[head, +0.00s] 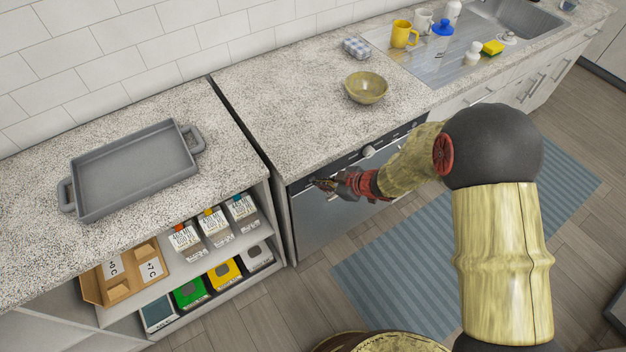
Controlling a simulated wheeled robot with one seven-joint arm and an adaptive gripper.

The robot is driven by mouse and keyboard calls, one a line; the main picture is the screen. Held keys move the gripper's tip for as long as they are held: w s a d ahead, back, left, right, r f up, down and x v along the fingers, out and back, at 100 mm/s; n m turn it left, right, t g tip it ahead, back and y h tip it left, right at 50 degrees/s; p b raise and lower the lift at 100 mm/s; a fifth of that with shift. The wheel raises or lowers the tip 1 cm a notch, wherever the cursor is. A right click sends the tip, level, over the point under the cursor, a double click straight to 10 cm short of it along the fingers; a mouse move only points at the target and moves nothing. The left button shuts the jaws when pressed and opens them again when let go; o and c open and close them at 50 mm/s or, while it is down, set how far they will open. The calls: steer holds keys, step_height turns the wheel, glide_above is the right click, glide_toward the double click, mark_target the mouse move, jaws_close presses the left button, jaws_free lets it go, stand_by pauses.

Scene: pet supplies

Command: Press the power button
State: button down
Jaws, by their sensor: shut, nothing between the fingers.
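A built-in appliance (330,222) with a steel front and a dark control strip (405,133) along its top stands under the counter. A round pale knob (369,151) sits on the strip. My gripper (318,183) is shut and empty, at the left end of the control strip. Its fingertips are at or very close to the panel; I cannot tell whether they touch it. The power button cannot be made out; the fingers cover part of the panel there.
A yellow-green bowl (366,88) and a checkered item (356,47) stand on the counter above. A grey tray (135,172) lies on the left counter, over open shelves of cartons (186,241). A blue striped mat (400,275) covers the floor in front.

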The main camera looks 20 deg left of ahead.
steer(key=shift+w+a, duration=0.1)
stand_by(0.3)
steer(key=shift+s+d+p, duration=0.3)
steer(key=shift+s+d, duration=0.15)
steer(key=shift+d, duration=0.05)
steer(key=shift+s+d+p, duration=0.4)
steer(key=shift+s+d, duration=1.55)
steer(key=shift+d, duration=0.3)
